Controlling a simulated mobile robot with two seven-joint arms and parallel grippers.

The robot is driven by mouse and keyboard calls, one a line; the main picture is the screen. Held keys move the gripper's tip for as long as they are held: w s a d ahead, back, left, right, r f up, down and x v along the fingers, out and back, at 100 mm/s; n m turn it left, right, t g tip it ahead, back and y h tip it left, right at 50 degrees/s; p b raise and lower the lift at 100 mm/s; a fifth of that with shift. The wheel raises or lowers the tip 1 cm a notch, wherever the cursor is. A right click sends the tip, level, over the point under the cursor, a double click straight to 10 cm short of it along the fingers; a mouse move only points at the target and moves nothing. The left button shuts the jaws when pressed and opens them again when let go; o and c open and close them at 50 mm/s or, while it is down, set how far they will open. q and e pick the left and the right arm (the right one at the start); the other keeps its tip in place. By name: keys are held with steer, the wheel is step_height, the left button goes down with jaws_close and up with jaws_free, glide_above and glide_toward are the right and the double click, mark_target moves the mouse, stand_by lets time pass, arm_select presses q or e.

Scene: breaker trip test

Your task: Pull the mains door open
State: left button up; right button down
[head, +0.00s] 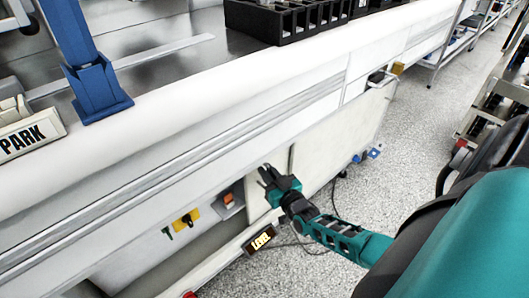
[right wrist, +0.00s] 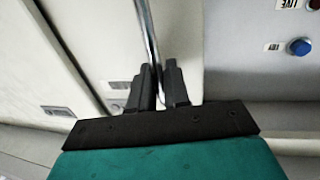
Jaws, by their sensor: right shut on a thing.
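My right gripper (head: 267,172) is low at the front of the long bench, its teal arm coming in from the right. In the right wrist view its two dark fingers (right wrist: 159,80) are shut on an upright metal bar handle (right wrist: 148,35). A pale cream panel (right wrist: 182,45) lies behind the handle; it looks like the mains door. In the head view, a pale panel (head: 335,135) shows right of the gripper. The gripper covers part of the front, and I cannot tell how far the door stands open. My left gripper is not in view.
A blue button (right wrist: 299,47) sits on a grey panel in the wrist view. The speckled floor (head: 400,125) right of the bench is mostly clear.

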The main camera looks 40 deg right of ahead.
steer(key=shift+d, duration=0.15)
steer(key=c, duration=1.3)
jaws_free()
arm_select(q)
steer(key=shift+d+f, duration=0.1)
steer(key=p, duration=0.2)
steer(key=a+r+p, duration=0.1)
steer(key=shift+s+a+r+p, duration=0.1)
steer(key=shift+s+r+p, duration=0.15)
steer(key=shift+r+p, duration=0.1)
arm_select(e)
steer(key=s, duration=0.4)
steer(key=s+a, duration=0.1)
steer(key=s, duration=0.3)
steer(key=s+a, duration=0.1)
steer(key=s, duration=0.3)
steer(key=shift+s, duration=0.35)
steer(key=shift+a, duration=0.1)
